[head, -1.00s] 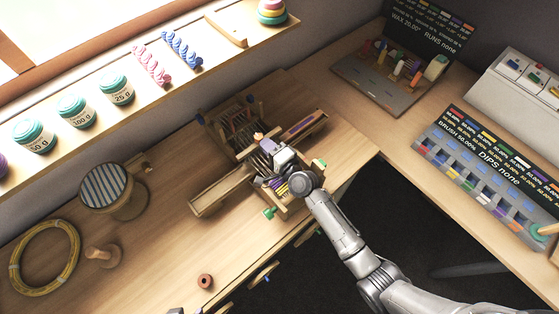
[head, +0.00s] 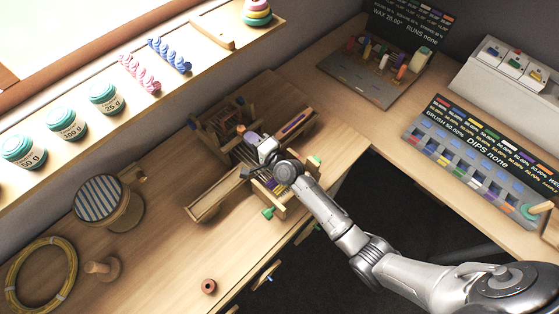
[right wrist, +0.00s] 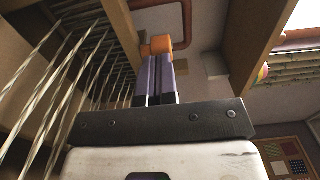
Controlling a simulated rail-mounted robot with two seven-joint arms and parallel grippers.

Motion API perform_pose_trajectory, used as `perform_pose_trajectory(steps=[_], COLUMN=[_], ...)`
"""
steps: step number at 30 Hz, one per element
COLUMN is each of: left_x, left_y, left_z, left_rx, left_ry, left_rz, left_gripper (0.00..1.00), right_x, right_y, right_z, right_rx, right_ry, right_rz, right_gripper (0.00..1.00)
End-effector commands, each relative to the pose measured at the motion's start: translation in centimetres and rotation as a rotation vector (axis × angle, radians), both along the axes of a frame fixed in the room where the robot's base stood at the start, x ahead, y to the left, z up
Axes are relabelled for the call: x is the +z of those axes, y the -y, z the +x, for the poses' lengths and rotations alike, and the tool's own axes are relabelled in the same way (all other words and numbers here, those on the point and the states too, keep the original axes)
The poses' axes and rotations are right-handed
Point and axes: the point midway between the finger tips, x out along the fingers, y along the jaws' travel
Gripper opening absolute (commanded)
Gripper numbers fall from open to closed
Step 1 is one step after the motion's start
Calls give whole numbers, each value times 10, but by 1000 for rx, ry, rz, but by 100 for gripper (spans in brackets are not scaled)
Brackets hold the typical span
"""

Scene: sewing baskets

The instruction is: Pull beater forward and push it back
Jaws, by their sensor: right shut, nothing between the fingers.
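The small wooden loom (head: 207,200) stands on the bench in the middle of the head view. My right gripper (head: 246,133) reaches over it from the lower right. The purple fingers (right wrist: 155,78) are shut in the right wrist view. An orange block (right wrist: 156,45) shows at their tips; I cannot tell whether they touch it. Pale warp threads (right wrist: 60,75) run to the left of the fingers. A wooden bar (right wrist: 124,30) beside the threads may be the beater. In the head view my gripper and arm partly hide the beater. My left gripper is out of view.
A striped drum (head: 101,199), a wooden peg (head: 102,267) and a yellow coil (head: 42,273) stand left of the loom. A small brown spool (head: 209,286) lies near the front edge. In the right wrist view another wooden beam (right wrist: 255,40) is close to the fingers' right.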

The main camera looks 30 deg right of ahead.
Motion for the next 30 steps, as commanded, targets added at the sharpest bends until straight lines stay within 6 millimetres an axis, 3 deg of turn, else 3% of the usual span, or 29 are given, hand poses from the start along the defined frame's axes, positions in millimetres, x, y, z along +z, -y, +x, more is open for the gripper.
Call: perform_pose_trajectory(steps=[4,15,22,30], left_x=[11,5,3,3], left_y=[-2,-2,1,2], left_z=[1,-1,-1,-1], left_rx=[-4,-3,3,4], left_ry=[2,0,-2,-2], left_rz=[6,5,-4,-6], left_gripper=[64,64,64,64], right_x=[2,1,1,2], right_y=[1,19,25,26], right_z=[-29,-96,-118,-124], right_rx=[11,10,10,10], right_ry=[-2,3,3,5], right_rz=[-1,1,1,1], right_gripper=[0,0,0,0])
